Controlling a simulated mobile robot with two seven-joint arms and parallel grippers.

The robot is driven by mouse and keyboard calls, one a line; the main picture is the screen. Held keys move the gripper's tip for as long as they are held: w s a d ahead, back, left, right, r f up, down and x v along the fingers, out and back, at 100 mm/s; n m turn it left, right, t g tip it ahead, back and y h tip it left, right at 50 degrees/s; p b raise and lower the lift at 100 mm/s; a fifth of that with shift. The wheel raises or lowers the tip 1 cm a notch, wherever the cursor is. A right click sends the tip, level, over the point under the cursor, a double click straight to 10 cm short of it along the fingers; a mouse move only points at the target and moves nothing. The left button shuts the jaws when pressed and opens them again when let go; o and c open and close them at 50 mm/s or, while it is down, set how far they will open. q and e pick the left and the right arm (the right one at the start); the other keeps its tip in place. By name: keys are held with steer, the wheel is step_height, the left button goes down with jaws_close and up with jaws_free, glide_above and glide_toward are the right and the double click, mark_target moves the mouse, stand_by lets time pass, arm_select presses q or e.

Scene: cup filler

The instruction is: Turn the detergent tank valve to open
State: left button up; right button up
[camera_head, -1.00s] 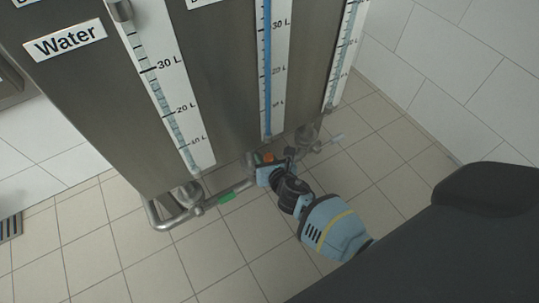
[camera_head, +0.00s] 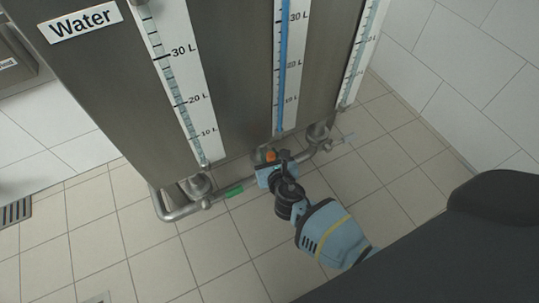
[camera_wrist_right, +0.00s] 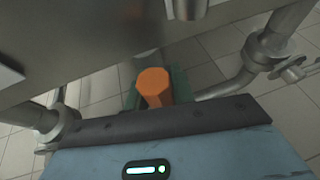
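The orange valve handle (camera_head: 270,155) is on the pipework under the middle tank (camera_head: 240,60), whose gauge shows a blue column. That tank's label is out of view. My right gripper (camera_head: 270,173) is right at the orange handle and partly covers it in the head view. My left gripper is not in view.
The tank labelled Water (camera_head: 85,22) is at the left. A green handle (camera_head: 234,191) is on the pipe (camera_head: 175,213) left of my gripper. A pale handle (camera_head: 347,139) is at the right pipe end. The tiled floor in front is clear; a white wall is at right.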

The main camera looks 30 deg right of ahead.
steer(key=o, duration=0.4)
steer(key=shift+a, duration=0.1)
steer(key=shift+o, duration=0.2)
steer(key=p+v, duration=0.3)
steer(key=v, duration=0.4)
steer(key=shift+s+p, duration=0.3)
steer(key=shift+s, duration=0.05)
steer(key=shift+r, duration=0.15)
